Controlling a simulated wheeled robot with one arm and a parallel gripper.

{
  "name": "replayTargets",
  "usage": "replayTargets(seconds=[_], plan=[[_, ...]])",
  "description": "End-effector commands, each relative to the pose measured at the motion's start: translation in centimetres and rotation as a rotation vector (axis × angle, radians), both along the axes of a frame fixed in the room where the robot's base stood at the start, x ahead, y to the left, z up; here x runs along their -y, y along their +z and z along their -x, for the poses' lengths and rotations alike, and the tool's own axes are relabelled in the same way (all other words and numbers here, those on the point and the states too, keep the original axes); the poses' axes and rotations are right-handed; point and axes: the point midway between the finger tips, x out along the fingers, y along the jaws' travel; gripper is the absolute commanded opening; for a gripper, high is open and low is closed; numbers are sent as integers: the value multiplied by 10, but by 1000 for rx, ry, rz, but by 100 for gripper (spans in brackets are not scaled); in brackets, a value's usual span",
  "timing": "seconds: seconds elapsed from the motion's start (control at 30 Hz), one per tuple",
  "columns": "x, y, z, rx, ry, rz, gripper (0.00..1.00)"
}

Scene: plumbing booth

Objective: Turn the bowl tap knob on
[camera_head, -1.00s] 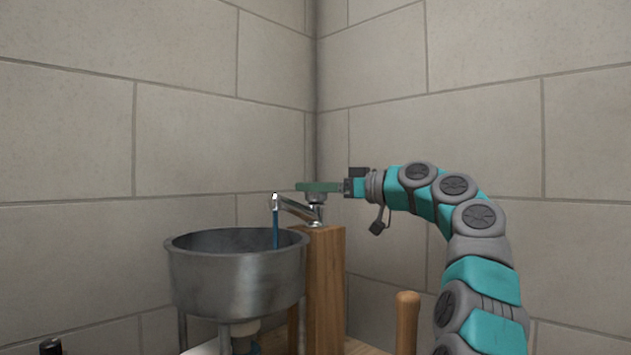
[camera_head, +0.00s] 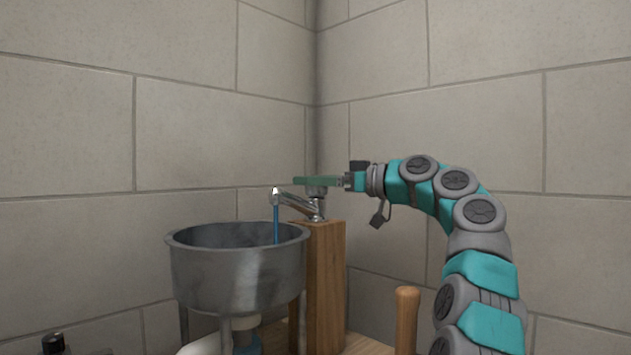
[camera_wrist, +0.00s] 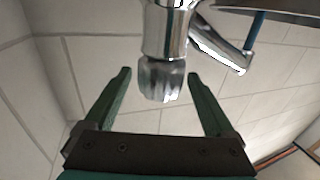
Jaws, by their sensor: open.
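The bowl tap (camera_head: 305,204) stands on a wooden post, with its spout pointing left over the metal bowl (camera_head: 235,285). A thin blue stream (camera_head: 276,225) hangs from the spout into the bowl. The ribbed chrome knob (camera_wrist: 160,80) shows between my open fingers in the wrist view, with a gap visible on both sides. My gripper (camera_wrist: 159,74) has two green fingers. In the head view, my gripper (camera_head: 312,182) is level at the top of the tap, and its fingers partly hide the knob.
The wooden post (camera_head: 322,290) stands just right of the bowl. A rounded wooden peg (camera_head: 407,318) rises at the front right, below my arm. White and blue pipe parts (camera_head: 240,335) sit under the bowl. Tiled walls (camera_head: 450,120) meet in a corner behind the tap.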

Motion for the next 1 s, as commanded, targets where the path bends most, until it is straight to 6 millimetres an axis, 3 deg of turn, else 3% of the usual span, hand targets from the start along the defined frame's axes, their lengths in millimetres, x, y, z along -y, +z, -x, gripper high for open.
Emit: replayTargets(seconds=[0.27, 0.7, 1.0], plan=[[5, -1, 2, 0, -1, 0, 90], [61, -1, 29, 0, -3, -1, 90], [70, -1, 35, 0, 0, 0, 90]])
